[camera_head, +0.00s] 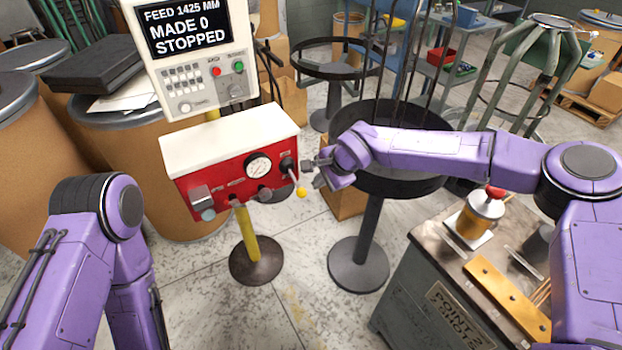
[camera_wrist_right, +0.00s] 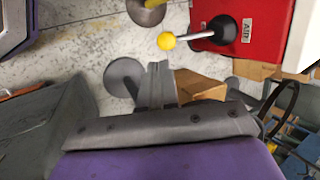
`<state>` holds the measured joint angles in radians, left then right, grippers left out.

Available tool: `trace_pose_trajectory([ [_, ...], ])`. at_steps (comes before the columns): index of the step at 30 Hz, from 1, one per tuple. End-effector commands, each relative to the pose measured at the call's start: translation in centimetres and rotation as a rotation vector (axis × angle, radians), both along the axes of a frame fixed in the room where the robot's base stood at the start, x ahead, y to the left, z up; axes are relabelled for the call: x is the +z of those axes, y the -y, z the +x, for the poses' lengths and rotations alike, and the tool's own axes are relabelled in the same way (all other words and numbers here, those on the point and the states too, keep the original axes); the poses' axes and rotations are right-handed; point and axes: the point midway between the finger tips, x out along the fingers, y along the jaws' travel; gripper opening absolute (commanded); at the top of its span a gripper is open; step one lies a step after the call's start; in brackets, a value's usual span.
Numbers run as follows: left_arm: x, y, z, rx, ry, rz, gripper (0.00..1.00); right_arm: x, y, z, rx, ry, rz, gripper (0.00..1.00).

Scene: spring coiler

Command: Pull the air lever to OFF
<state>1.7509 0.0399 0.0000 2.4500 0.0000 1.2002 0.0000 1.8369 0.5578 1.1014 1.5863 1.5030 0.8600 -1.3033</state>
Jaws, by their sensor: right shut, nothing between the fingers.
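The air lever (camera_head: 301,191) is a short metal rod with a yellow ball end, on the right end of the red face of the air box (camera_head: 228,178). In the head view it hangs downward and slightly right from its dark pivot. In the right wrist view the yellow ball (camera_wrist_right: 167,41) and rod stand out from the red panel beside an "AIR" label (camera_wrist_right: 247,30). My right gripper (camera_head: 311,174) is shut and empty, just right of the lever, apparently apart from it. Its closed fingers (camera_wrist_right: 160,84) point toward the ball. My left arm shows at the lower left; its gripper is out of view.
A control panel (camera_head: 196,85) with a screen reading "STOPPED" stands above the air box. A round gauge (camera_head: 258,167) sits left of the lever. A black round stand (camera_head: 358,265) is below my right forearm. A bench (camera_head: 429,240) is at lower right.

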Motion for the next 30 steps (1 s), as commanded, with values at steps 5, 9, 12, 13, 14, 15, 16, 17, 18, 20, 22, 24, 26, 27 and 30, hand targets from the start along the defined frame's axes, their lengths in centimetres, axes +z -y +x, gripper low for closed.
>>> trace_pose_trajectory([
  [5,-0.9,0.0,-0.1,-0.001,-0.001,0.0,0.43,3.1,1.5,-1.6,0.002,0.0,0.0,0.0],
  [9,-1.0,0.0,0.0,0.0,-0.001,-0.001,0.43,4.9,2.2,-2.4,0.005,-0.001,0.001,0.0],
  [12,-1.1,0.0,0.0,0.0,-0.001,-0.001,0.43,5.6,2.6,-2.8,0.004,-0.002,0.0,0.0],
  [13,-1.1,0.0,0.0,0.0,-0.001,-0.001,0.43,5.7,2.6,-2.8,0.005,-0.001,0.0,0.0],
  [14,-1.1,0.0,0.0,0.0,-0.001,-0.001,0.43,5.8,2.6,-2.9,0.004,-0.001,0.0,0.0],
  [15,-1.1,0.0,0.0,0.0,-0.001,-0.001,0.43,5.9,2.7,-2.9,0.004,-0.001,0.0,0.0],
  [16,-1.1,0.0,0.0,0.0,-0.001,-0.001,0.43,5.9,2.7,-2.9,0.004,-0.001,0.0,0.0],
  [17,-1.1,0.0,0.0,0.0,-0.001,-0.001,0.43,5.9,2.7,-2.9,0.004,-0.001,0.0,0.0],
  [18,-1.0,0.0,0.0,0.0,-0.001,-0.001,0.43,5.9,2.7,-2.9,0.004,-0.001,0.0,0.0],
  [20,-1.0,0.0,0.0,0.0,-0.001,0.0,0.43,5.9,2.7,-2.9,0.004,-0.001,0.0,0.0],
  [22,-1.0,0.0,0.0,0.0,-0.001,-0.001,0.43,5.9,2.7,-2.9,0.004,-0.001,0.0,0.0],
  [24,-1.0,0.0,0.0,0.0,-0.001,-0.001,0.43,5.9,2.7,-2.9,0.004,-0.001,0.0,0.0],
  [26,-1.0,0.0,0.0,0.0,-0.001,-0.001,0.43,5.9,2.7,-2.9,0.004,-0.001,0.0,0.0],
  [27,-1.0,0.0,0.0,0.0,-0.001,0.0,0.43,5.9,2.7,-2.9,0.004,-0.001,0.0,0.0],
  [30,-1.0,0.0,0.0,0.0,-0.001,-0.001,0.43,5.9,2.7,-2.9,-0.042,-0.021,0.016,0.0],
])
